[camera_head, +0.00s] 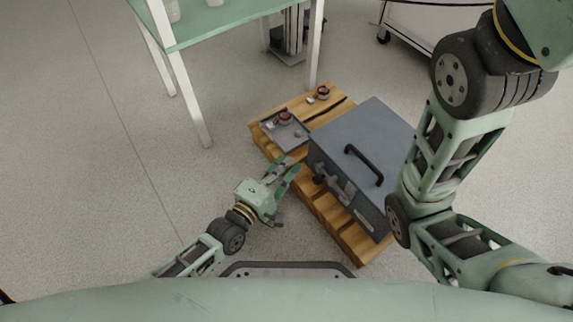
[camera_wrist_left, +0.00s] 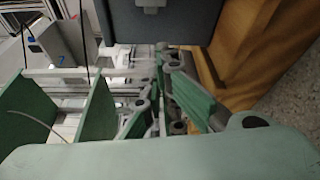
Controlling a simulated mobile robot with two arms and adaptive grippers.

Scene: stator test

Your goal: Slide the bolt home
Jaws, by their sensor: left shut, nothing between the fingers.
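A dark grey box (camera_head: 352,128) with a black handle (camera_head: 364,165) on its lid sits on a wooden pallet. Metal bolt hardware (camera_head: 332,188) is on its front face, too small to tell how far it is slid. My left gripper (camera_head: 288,172) is shut and empty, just left of the box's front left corner and apart from the bolt hardware. In the left wrist view the box (camera_wrist_left: 165,25) is at the top, with a small grey fitting (camera_wrist_left: 150,5) at the edge, beyond my left fingers (camera_wrist_left: 168,75). My right gripper is out of view; only my right arm shows.
The wooden pallet (camera_head: 355,240) also carries a grey plate (camera_head: 282,136) and small copper-coloured parts (camera_head: 323,92) behind my left gripper. A green-topped table (camera_head: 215,22) stands at the back left. My right arm covers the box's right side.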

